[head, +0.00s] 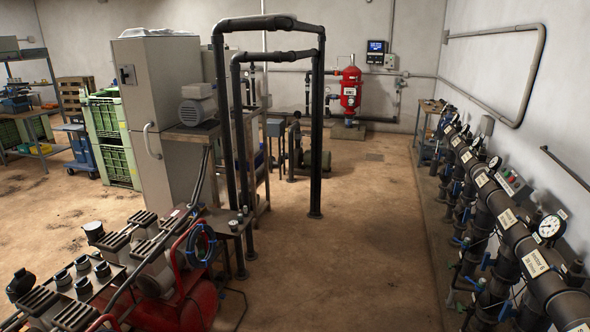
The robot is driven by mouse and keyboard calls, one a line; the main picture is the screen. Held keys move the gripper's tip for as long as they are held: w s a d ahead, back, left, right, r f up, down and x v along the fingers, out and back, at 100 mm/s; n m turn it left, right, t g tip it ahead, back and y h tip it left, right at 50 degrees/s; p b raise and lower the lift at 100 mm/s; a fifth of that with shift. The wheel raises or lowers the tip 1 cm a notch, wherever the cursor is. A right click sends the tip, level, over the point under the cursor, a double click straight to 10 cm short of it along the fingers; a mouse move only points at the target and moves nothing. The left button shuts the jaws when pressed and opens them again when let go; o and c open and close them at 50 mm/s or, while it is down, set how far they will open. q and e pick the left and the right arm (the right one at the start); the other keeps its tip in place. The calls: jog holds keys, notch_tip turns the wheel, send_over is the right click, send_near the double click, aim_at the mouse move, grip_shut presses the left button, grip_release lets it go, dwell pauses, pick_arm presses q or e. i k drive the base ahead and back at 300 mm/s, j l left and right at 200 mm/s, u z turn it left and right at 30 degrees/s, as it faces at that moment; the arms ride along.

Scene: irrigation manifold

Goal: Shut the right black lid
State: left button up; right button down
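Several black round caps (82,263) stand on a dark flat-topped unit at the lower left. A larger black lid-like piece (20,283) is at the unit's left end and looks tilted. Another black round piece (94,231) is at the unit's far edge, further right. I cannot tell for sure which of these is the right black lid, or whether it is open or shut. Neither of my grippers is in view.
A red tank (182,305) with a blue hose coil (201,245) is beside the unit. Black pipe frames (316,130) stand mid-room. A pipe manifold with gauges (510,222) lines the right wall. The brown floor (345,265) between is clear.

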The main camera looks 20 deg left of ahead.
aim_at(24, 280)
jog(key=i+u, duration=0.8)
jog(key=i+l+u, duration=0.35)
jog(key=i+j+u, duration=0.1)
jog(key=u, duration=0.35)
jog(key=i+u, duration=0.2)
jog(key=u, duration=0.25)
jog(key=i+u, duration=0.15)
jog(key=u, duration=0.3)
jog(key=i+l+u, duration=0.1)
jog(key=u, duration=0.35)
jog(key=i+l+u, duration=0.2)
jog(key=u, duration=0.25)
jog(key=i+l+u, duration=0.1)
jog(key=u, duration=0.35)
jog(key=i+l+u, duration=0.25)
jog(key=l+u, duration=0.2)
